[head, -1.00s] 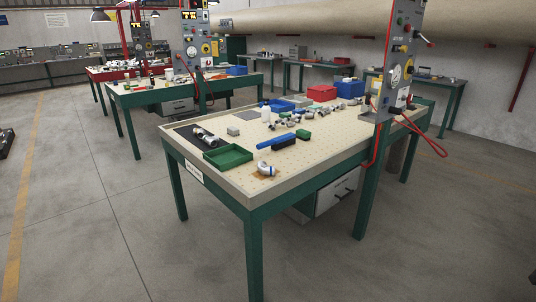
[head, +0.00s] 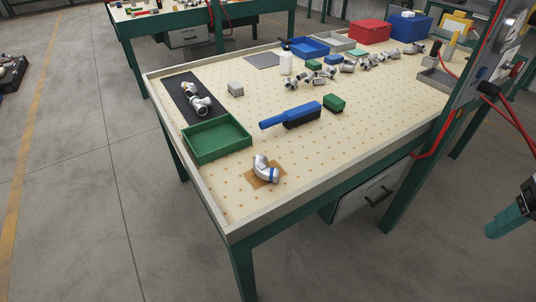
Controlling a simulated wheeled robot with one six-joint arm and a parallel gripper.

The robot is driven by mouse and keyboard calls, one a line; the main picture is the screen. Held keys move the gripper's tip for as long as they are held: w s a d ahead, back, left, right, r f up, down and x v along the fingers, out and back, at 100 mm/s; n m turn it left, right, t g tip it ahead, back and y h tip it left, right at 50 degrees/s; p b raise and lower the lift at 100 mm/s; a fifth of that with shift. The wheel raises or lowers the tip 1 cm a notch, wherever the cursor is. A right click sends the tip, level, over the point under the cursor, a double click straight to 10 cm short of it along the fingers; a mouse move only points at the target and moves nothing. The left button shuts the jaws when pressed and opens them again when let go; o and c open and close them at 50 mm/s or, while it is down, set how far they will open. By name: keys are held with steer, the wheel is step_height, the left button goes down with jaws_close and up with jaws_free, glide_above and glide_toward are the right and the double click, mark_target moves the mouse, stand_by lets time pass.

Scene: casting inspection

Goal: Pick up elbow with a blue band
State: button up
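A silver elbow fitting with a blue band (head: 264,167) lies on a brown square patch (head: 252,181) near the front edge of the pegboard-topped table (head: 330,150). The blue band shows near its lower right end. Other silver fittings (head: 200,104) lie on a black mat (head: 179,88) at the table's left side; no blue band shows on them. What looks like my gripper (head: 500,226), dark with a teal end, shows partly at the right edge, off the table and well away from the elbow. Its finger opening cannot be made out.
A green tray (head: 219,153) stands left behind the elbow. A blue-handled tool (head: 291,115) and a green block (head: 334,102) lie behind it. Several fittings, bins and a red box (head: 370,32) fill the back.

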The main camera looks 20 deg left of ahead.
steer(key=w+a+f+n+t+y, duration=0.1)
steer(key=w+a+f+n+t, duration=0.35)
steer(key=w, duration=0.75)
steer(key=w+a+f+n+t+y, duration=0.1)
steer(key=w+a+f, duration=0.4)
steer(key=w+a, duration=0.5)
steer(key=n+y, duration=0.6)
steer(key=y, duration=0.3)
glide_toward(268, 168)
steer(key=shift+w+a+f+g, duration=0.25)
steer(key=shift+w+a, duration=0.15)
steer(key=shift+w, duration=0.2)
steer(key=shift+w+a+f+g, duration=0.25)
steer(key=shift+w+a, duration=0.1)
steer(key=shift+w, duration=0.3)
steer(key=shift+n, duration=0.25)
steer(key=x, duration=0.5)
steer(key=s+x, duration=0.1)
steer(key=x, duration=0.2)
steer(key=shift+a, duration=0.2)
steer(key=shift+r, duration=0.1)
steer(key=c, duration=1.4)
